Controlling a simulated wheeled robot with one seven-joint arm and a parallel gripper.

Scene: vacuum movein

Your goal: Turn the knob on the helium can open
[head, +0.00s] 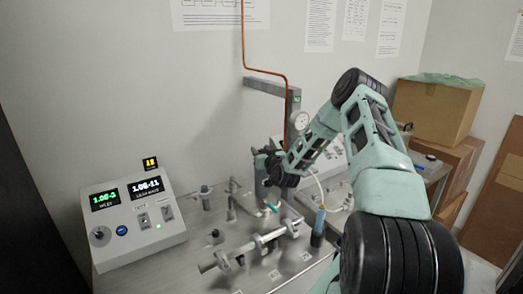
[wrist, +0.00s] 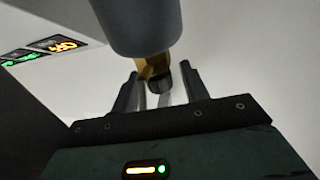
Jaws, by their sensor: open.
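The helium can seems to be the grey cylinder that fills the top middle of the wrist view (wrist: 140,22). A brass fitting (wrist: 150,66) joins it to a small dark knob (wrist: 161,80). My gripper (wrist: 160,71) is open, one finger on each side of the knob, with light gaps showing between knob and fingers. In the head view my gripper (head: 266,161) is at the top of a grey upright cylinder (head: 261,184), likely the same can. The knob is hidden or too small to tell there.
A control box (head: 137,221) with lit displays stands at the bench's left. A metal bar fitting (head: 250,246) lies in front, and a blue-and-black tool (head: 318,229) stands right of it. A copper pipe (head: 244,35) runs down behind. Cardboard boxes (head: 433,107) are at the right.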

